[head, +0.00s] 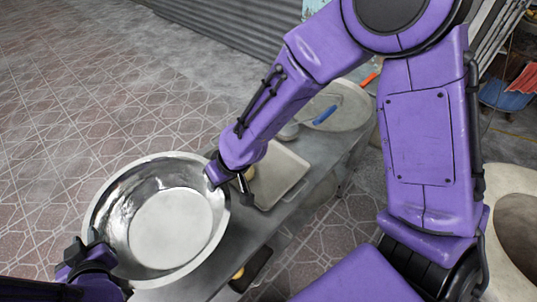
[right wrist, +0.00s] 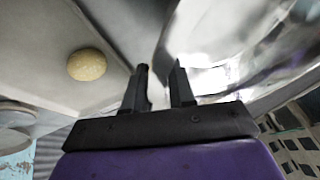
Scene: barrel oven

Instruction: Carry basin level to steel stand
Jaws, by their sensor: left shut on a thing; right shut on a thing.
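The basin (head: 128,205) is a wide, shiny steel bowl at the lower left of the head view, open side up, with nothing seen inside. Its wall fills the upper right of the right wrist view (right wrist: 235,45). My left gripper (head: 90,250) is shut on its near left rim; its fingertips are partly hidden. My right gripper (head: 238,186) is shut on the right rim, and its fingers also show in the wrist view (right wrist: 162,85). A grey steel stand-like table (head: 225,255) lies below and right of the basin. Any gap between them is hard to judge.
A tray (head: 290,178) with a pale dough ball (right wrist: 87,65) lies on the table, close beside my right gripper. A round pan (head: 350,112) with blue- and orange-handled tools stands farther back. A pale clay rim (head: 510,180) is at right. Tiled floor (head: 60,130) is clear at left.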

